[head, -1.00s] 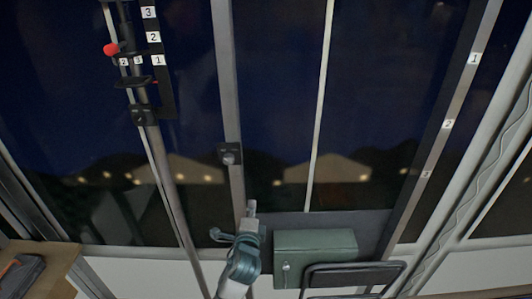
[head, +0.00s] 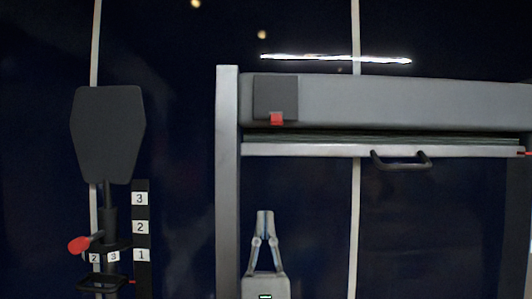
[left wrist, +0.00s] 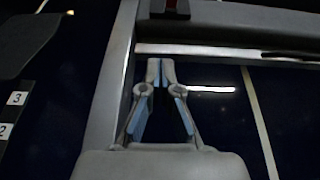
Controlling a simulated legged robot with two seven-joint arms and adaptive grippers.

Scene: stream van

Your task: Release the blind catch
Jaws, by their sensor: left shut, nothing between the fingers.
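The blind's grey housing (head: 400,100) runs across the upper right in the head view. A dark square block (head: 275,95) sits at its left end, with a small red catch (head: 276,119) at the block's lower edge. The catch also shows at the top edge of the left wrist view (left wrist: 170,5), partly cut off. The blind is rolled up, with a pale bottom bar (head: 320,150) and a black handle (head: 401,162). My left gripper (head: 265,213) points up, shut and empty, below the bar and apart from the catch. It also shows in the left wrist view (left wrist: 160,62). My right gripper is not in view.
A grey upright post (head: 227,190) stands just left of my left gripper. Further left is a dark panel (head: 107,135) on a stand with a red knob (head: 79,245) and a numbered scale (head: 140,228). Dark window glass lies behind.

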